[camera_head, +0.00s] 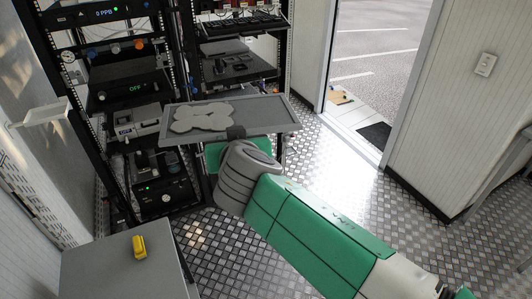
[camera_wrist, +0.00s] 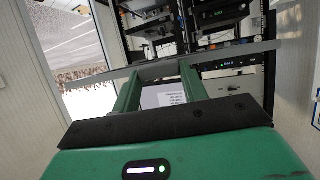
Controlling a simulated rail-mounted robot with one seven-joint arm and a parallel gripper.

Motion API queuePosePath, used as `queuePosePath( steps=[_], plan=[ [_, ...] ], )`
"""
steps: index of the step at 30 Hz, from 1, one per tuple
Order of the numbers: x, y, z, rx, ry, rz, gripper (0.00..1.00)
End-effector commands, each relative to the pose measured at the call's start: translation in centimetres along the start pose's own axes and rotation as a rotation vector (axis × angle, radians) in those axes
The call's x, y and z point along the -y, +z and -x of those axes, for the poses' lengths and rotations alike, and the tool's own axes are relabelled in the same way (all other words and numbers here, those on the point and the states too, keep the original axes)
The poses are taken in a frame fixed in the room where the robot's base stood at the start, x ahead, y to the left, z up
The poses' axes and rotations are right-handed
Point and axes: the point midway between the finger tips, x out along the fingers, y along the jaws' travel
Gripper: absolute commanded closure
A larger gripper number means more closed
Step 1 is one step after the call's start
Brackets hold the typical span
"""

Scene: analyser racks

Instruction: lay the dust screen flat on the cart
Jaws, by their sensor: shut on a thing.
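The dust screen (camera_head: 270,112) is a flat grey framed panel with a pale, uneven patch on its face. It is held roughly level in front of the racks. My gripper (camera_head: 236,133) is shut on its near edge, and my wrist hides part of the grip. In the wrist view the screen (camera_wrist: 235,53) shows nearly edge-on, a grey strip across the green fingers of my gripper (camera_wrist: 158,78). A grey flat-topped unit, apparently the cart (camera_head: 100,270), stands at lower left, apart from the screen. A small yellow object (camera_head: 139,247) is on its top.
The left equipment rack (camera_head: 108,60) and the right rack (camera_head: 238,70) stand close behind the screen. A wall shelf (camera_head: 40,113) juts out at left. Chequered metal floor (camera_head: 240,260) lies open between the cart and my arm. An open doorway (camera_head: 370,60) is behind at right.

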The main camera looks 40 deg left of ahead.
Motion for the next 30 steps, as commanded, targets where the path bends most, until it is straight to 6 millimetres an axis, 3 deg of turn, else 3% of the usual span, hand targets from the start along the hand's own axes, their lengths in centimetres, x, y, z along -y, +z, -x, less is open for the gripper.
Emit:
queuePosePath(
  steps=[11, 17, 20, 24, 30],
  plan=[
    [5.7, 2.7, -2.4, -0.004, -0.283, 0.126, 0.89],
    [10.2, 6.3, -3.6, -0.002, -0.505, 0.205, 0.89],
    [13.2, 10.3, -4.9, -0.005, -0.663, 0.258, 0.89],
    [17.0, 17.2, -6.9, -0.007, -0.91, 0.358, 0.89],
    [19.8, 28.7, -8.2, -0.007, -1.27, 0.516, 0.89]
  ],
)
